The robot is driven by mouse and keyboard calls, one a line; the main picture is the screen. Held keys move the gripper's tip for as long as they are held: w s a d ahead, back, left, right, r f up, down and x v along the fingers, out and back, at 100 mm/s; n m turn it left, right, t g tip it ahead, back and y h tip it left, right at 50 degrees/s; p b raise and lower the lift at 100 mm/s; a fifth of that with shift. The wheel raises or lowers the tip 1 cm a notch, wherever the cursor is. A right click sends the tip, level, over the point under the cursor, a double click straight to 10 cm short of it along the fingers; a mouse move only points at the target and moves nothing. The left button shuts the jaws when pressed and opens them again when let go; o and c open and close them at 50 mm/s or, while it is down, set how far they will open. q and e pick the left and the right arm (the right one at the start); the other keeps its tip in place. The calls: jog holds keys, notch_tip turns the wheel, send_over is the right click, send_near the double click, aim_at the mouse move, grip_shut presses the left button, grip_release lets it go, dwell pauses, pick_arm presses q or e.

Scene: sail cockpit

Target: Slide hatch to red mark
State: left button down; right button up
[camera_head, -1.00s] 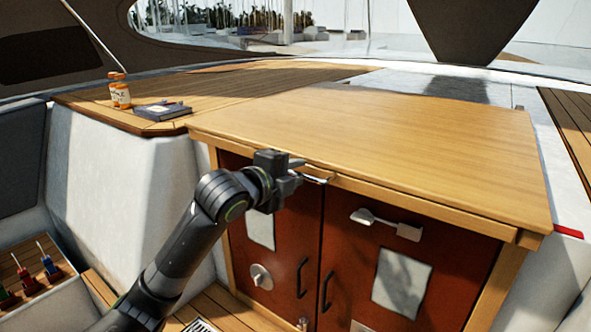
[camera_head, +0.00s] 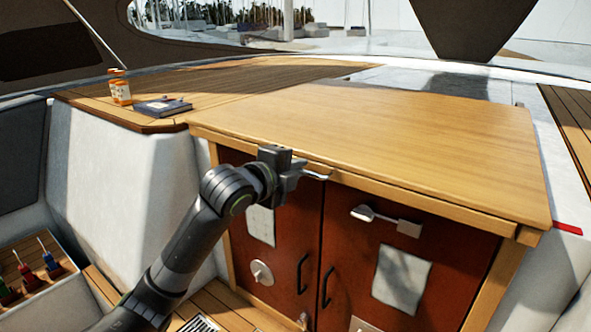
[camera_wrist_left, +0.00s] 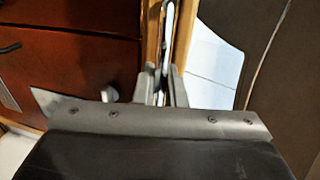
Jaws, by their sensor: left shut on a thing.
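The hatch (camera_head: 400,130) is a wide, light wooden panel on top of the red-doored cabinet. A small metal handle (camera_head: 318,175) sits at its front edge, left of the middle. The red mark (camera_head: 567,228) is a short strip on the white surface just beyond the hatch's right edge, with a small gap between. My left gripper (camera_head: 300,170) is shut on the handle. In the left wrist view its fingers (camera_wrist_left: 166,84) close around the metal handle (camera_wrist_left: 169,22), and the contact is partly hidden. My right gripper is not in view.
Red cabinet doors (camera_head: 370,265) with black pulls and a metal latch (camera_head: 385,219) are below the hatch. Colored-handled tools (camera_head: 50,264) stand at lower left.

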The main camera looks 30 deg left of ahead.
aim_at(322, 153)
pick_arm(q)
jog(key=x, duration=0.3)
jog(key=r+x, duration=0.1)
jog(key=x, duration=0.3)
jog(key=r+b+x, duration=0.1)
jog(key=x, duration=0.3)
jog(key=shift+w+r, duration=0.1)
jog(key=shift+w, duration=0.15)
jog(key=c, duration=1.6)
grip_release()
jog(key=shift+o, duration=0.2)
jog(key=shift+s, duration=0.45)
jog(key=b+v, duration=0.5)
jog(key=v, duration=1.1)
jog(key=shift+s, duration=0.35)
